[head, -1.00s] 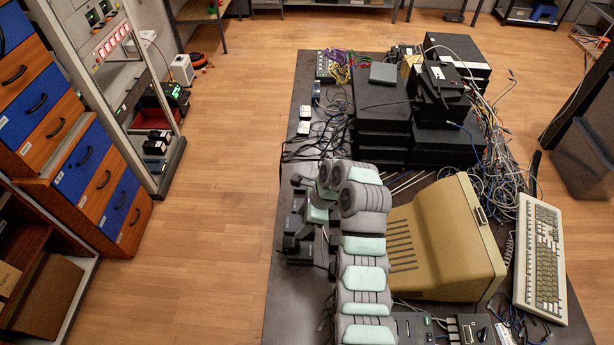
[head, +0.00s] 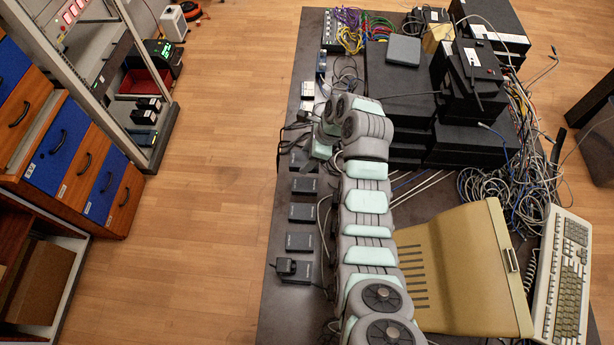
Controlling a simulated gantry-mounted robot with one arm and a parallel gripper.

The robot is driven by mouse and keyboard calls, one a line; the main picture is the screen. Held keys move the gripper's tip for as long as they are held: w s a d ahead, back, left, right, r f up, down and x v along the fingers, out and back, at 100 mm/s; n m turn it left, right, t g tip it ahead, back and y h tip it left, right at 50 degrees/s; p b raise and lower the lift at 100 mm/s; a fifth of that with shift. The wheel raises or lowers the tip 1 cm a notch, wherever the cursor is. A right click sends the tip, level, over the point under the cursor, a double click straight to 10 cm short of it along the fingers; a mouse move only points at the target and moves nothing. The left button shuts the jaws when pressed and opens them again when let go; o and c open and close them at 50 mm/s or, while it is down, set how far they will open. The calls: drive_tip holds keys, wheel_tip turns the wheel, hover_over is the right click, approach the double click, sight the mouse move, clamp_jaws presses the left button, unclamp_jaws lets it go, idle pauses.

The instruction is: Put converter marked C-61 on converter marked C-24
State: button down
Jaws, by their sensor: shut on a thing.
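Several small dark converters lie in a column along the table's left edge: one (head: 304,186) near my wrist, another (head: 302,212) in front of it, a third (head: 300,241) nearer still, and a front one (head: 288,267) with a small black block on it. Their marks are too small to read, so I cannot tell which is C-61 or C-24. My gripper (head: 297,134) is over the left edge, behind these converters, shut on a small dark thing, likely a converter. My wrist and arm largely hide the grip and what is below it.
Stacked black boxes (head: 400,85) with a grey box (head: 404,49) on top stand behind my arm. Tangled cables (head: 510,190), a beige case (head: 465,270) and a keyboard (head: 565,275) fill the right. Small light-topped boxes (head: 307,89) lie beyond my gripper.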

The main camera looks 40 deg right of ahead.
wheel_tip(320, 180, down, 10)
drive_tip(key=shift+w+d+r, duration=0.1)
drive_tip(key=shift+w, duration=0.05)
drive_tip(key=shift+f+b, duration=1)
drive_tip(key=shift+f, duration=1)
drive_tip(key=shift+f, duration=0.15)
drive_tip(key=c, duration=0.5)
unclamp_jaws()
